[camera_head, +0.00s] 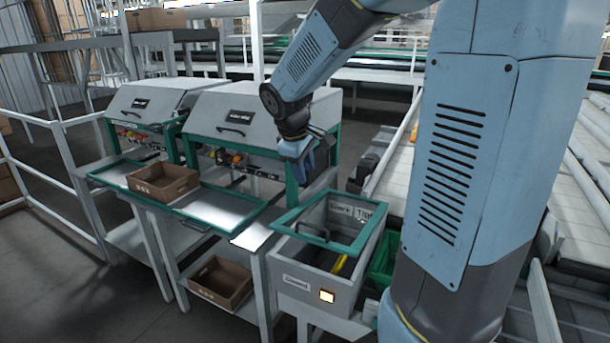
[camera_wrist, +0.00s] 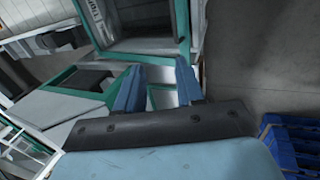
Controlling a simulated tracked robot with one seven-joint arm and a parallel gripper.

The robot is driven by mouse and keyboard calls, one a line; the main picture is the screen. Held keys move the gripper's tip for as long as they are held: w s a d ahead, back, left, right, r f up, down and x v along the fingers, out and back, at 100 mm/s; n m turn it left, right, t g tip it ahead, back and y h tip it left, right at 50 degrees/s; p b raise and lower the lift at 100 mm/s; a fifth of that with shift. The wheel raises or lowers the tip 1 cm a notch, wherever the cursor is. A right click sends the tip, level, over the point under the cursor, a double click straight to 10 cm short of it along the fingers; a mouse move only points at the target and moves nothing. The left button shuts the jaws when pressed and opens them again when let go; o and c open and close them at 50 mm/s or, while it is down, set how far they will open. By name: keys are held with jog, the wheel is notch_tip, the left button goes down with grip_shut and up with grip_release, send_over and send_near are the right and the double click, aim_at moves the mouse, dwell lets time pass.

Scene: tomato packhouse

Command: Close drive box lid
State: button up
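The grey interior and something yellow show, so the box looks at least partly open; the exact lid angle is unclear. In the wrist view a green-edged opening, apparently the box (camera_wrist: 150,46), lies beyond the fingers. My gripper (camera_head: 303,168) hangs above and behind the box, apart from it. Its blue fingers (camera_wrist: 158,85) are spread with nothing between them.
Hooded tables with green edges (camera_head: 232,215) stand left of the box, one carrying a brown carton (camera_head: 163,183). Another carton (camera_head: 221,281) sits on a lower shelf. A green crate (camera_head: 384,262) is right of the box. Blue crates (camera_wrist: 290,145) are at the wrist view's lower right.

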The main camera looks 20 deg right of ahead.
aim_at(312, 225)
jog(key=shift+c, duration=0.3)
jog(key=shift+c, duration=0.8)
jog(key=shift+d+f+m, duration=0.1)
jog(key=shift+d+m, duration=0.05)
jog(key=shift+m, duration=0.35)
jog(key=shift+c, duration=0.7)
jog(key=shift+w+d+f+m+g, duration=0.2)
jog(key=shift+d+m+g, duration=0.1)
jog(key=shift+m, duration=0.6)
jog(key=shift+c, duration=0.8)
jog(key=m, duration=0.3)
jog(key=d+m+g+y, duration=0.1)
jog(key=shift+w+f+m, duration=0.2)
jog(key=shift+f+m, duration=0.1)
jog(key=shift+f, duration=0.1)
grip_shut()
jog(key=f+m, duration=0.3)
jog(key=f, duration=0.2)
jog(key=w+d+f+m+g+y, duration=0.1)
jog(key=f+m, duration=0.3)
jog(key=f, duration=0.1)
jog(key=f+m+y, duration=0.1)
jog(key=f+m, duration=0.2)
jog(key=f, duration=0.2)
jog(key=shift+w+d+f, duration=0.2)
jog(key=shift+d+f, duration=0.05)
jog(key=shift+d, duration=0.1)
